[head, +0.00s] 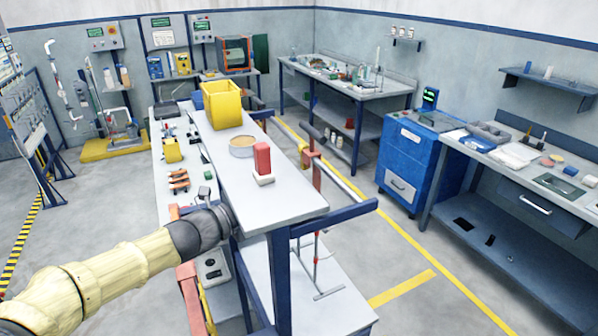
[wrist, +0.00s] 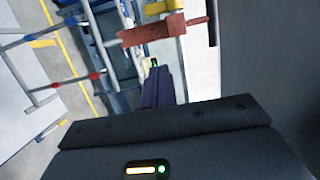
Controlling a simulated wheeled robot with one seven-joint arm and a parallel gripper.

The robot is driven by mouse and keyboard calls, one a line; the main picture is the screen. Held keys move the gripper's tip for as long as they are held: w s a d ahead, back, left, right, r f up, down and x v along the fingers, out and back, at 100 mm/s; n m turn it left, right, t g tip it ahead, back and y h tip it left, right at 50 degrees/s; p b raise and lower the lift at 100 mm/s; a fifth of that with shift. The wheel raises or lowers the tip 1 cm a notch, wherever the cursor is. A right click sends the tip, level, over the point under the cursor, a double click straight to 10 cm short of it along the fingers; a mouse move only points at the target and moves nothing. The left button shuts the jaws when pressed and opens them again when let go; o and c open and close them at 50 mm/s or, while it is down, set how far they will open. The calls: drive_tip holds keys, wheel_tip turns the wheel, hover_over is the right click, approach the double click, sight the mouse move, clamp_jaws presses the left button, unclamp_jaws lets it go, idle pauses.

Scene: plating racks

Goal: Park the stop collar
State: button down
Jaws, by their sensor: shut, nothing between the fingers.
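I cannot pick out the stop collar with certainty. In the wrist view a red-brown block (wrist: 150,33) sits across a grey bar, beside a yellow piece (wrist: 165,7); red bands (wrist: 94,76) show on other grey bars. In the head view a red piece (head: 306,157) sits on the rail at the right side of the long bench. My gripper (head: 226,218) is at the bench's near left side, partly hidden by its edge. Its dark housing (wrist: 170,130) fills the lower wrist view. It is shut and holds nothing; its fingertips are not clearly seen.
The long bench (head: 290,200) carries a yellow bin (head: 222,105), a round tan dish (head: 243,146) and a red block on a white base (head: 262,160). Orange clips (head: 179,180) lie on a lower surface left. A blue cabinet (head: 405,160) stands right.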

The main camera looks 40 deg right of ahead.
approach(315, 167)
drive_tip(key=s+d, duration=0.3)
drive_tip(key=d, duration=0.3)
drive_tip(key=w+p, duration=0.2)
drive_tip(key=shift+w, duration=0.4)
drive_tip(key=shift+w+d+f, duration=0.15)
drive_tip(key=shift+w+f, duration=0.05)
drive_tip(key=shift+w, duration=0.4)
drive_tip(key=shift+r+p, duration=0.1)
drive_tip(key=shift+p, duration=0.2)
